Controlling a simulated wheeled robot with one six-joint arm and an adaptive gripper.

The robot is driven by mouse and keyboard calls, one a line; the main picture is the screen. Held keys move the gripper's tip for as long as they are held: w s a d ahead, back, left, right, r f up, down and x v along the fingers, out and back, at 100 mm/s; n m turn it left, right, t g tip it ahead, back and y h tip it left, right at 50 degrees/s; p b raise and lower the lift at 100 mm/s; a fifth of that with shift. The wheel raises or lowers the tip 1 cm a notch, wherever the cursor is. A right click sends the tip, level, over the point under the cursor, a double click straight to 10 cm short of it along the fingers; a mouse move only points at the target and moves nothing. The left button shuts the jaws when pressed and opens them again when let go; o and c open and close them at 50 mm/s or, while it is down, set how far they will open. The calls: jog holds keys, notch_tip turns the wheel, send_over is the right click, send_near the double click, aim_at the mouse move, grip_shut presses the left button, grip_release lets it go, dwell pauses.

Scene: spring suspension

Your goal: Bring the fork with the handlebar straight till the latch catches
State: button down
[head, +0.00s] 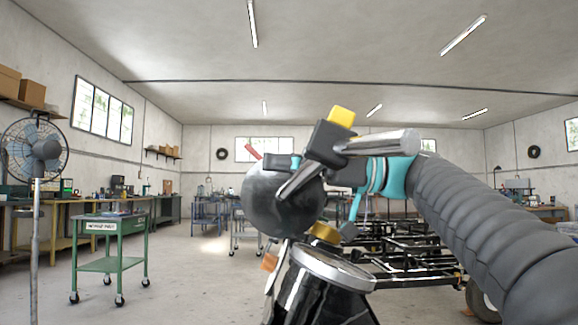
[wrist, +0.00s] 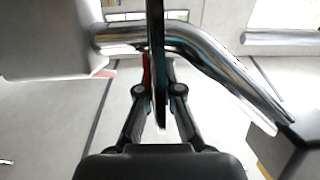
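The handlebar is a bent chrome tube; in the wrist view (wrist: 215,70) it crosses from upper left to lower right, just beyond my gripper (wrist: 157,62). In the head view, a chrome bar (head: 302,178) slants down in front of my wrist. A black clamp block (head: 330,147) with a yellow cap (head: 341,116) and a thick chrome cylinder (head: 382,143) stand above. My two fingers are on either side of a thin dark upright piece (wrist: 155,25), seen edge-on. Whether they press on it is unclear. I cannot make out the latch; my fingertips are largely hidden in the head view.
A dark round housing (head: 278,200) and a black body with a chrome rim (head: 330,267) crowd the space below my wrist. Black metal frames (head: 415,262) stand behind. A green trolley (head: 110,225) and a fan (head: 38,150) are at left. The floor between is open.

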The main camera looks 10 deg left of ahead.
jog(key=shift+s+d+f, duration=0.1)
jog(key=shift+s+f, duration=0.05)
jog(key=shift+s, duration=0.05)
jog(key=c, duration=1.4)
grip_release()
jog(key=shift+d, duration=0.1)
jog(key=shift+o, duration=0.2)
jog(key=shift+d, duration=0.1)
jog(key=shift+w+d, duration=0.2)
jog(key=shift+d, duration=0.15)
jog(key=r+v, duration=0.1)
jog(key=v, duration=1)
jog(key=shift+f, duration=0.4)
